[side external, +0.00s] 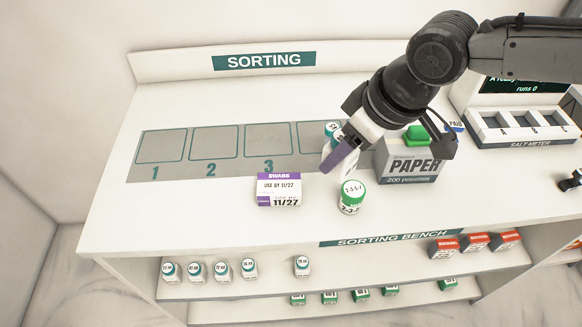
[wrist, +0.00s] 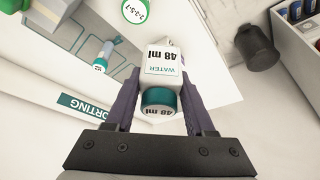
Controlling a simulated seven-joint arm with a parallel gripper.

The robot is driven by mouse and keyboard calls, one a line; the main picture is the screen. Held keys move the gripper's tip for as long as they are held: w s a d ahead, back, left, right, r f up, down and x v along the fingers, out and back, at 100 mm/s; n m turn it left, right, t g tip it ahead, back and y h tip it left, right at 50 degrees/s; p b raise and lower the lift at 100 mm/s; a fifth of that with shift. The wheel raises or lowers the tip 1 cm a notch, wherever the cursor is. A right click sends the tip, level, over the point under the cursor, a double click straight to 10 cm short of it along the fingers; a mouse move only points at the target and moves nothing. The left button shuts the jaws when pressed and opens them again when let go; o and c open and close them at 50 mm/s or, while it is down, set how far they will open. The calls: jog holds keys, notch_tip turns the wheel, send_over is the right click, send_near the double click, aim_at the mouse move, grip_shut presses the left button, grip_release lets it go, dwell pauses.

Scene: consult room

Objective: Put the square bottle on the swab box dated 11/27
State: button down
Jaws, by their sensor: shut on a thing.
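The square bottle is white with a teal cap and reads WATER 48 ml in the wrist view (wrist: 163,58). My gripper (wrist: 160,80) has its purple fingers closed on both sides of it. In the side view my gripper (side external: 341,154) is over the bench near square 4, and the bottle's teal cap (side external: 332,128) shows behind a finger that hides much of its body. The swab box (side external: 279,190), white with a purple top band and dated 11/27, sits on the bench to the left of and nearer than my gripper. Its top looks bare. It is not identifiable in the wrist view.
A green-capped round bottle (side external: 351,198) marked 2-3-5-7 stands right of the swab box. A grey PAPER box (side external: 409,162) is close right of my gripper. Marked squares (side external: 215,152) lie behind. Shelves below hold several small bottles and red boxes (side external: 476,243).

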jog(key=w+a+f, duration=0.6)
jog(key=f, duration=0.1)
jog(key=shift+a, duration=0.1)
jog(key=shift+w+a+f, duration=0.15)
jog(key=shift+f, duration=1.7)
jog(key=shift+f, duration=0.1)
jog(key=shift+c, duration=1.3)
grip_release()
jog(key=shift+f, duration=0.1)
jog(key=v, duration=1.2)
jog(key=shift+r, duration=0.2)
